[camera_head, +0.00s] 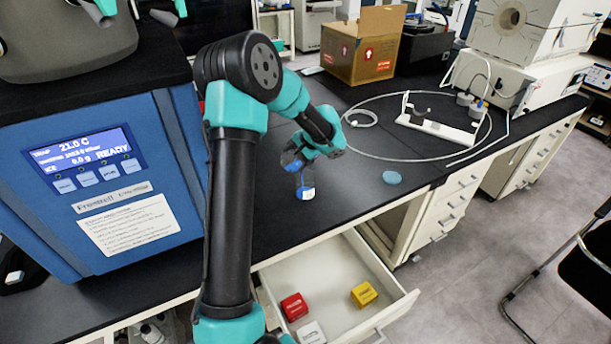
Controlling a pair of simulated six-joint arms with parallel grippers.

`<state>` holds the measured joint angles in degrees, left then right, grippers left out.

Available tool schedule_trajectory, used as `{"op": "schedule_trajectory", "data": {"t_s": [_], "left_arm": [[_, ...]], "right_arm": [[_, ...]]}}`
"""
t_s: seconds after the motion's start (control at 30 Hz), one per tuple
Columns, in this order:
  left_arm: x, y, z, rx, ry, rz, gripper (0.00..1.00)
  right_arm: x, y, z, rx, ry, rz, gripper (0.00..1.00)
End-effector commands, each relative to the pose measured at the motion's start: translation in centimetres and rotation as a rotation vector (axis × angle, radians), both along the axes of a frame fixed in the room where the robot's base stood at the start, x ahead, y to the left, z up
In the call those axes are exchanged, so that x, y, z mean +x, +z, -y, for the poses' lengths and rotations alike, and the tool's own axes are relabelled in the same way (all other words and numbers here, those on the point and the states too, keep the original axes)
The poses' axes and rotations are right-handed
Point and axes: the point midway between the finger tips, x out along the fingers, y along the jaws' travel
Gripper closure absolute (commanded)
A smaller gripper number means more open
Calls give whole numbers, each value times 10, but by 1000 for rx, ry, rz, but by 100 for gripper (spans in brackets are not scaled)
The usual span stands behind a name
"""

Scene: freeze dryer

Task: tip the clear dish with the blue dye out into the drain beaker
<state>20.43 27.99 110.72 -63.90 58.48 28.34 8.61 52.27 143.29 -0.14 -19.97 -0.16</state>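The blue freeze dryer (95,165) stands at the left. An open drawer (370,318) below the bench holds red, yellow and white blocks. A cardboard box (362,48), a white stand (436,127) and looped tubing are behind. Bench around the disc is clear.

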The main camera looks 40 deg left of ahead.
Motion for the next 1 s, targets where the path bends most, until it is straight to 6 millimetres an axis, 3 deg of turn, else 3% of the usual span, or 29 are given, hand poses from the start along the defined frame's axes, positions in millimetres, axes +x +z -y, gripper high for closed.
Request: {"op": "schedule_trajectory", "data": {"t_s": [1.0], "left_arm": [[0,2,5,53,5,-25,53]], "right_arm": [[0,0,0,0,0,0,57]]}}
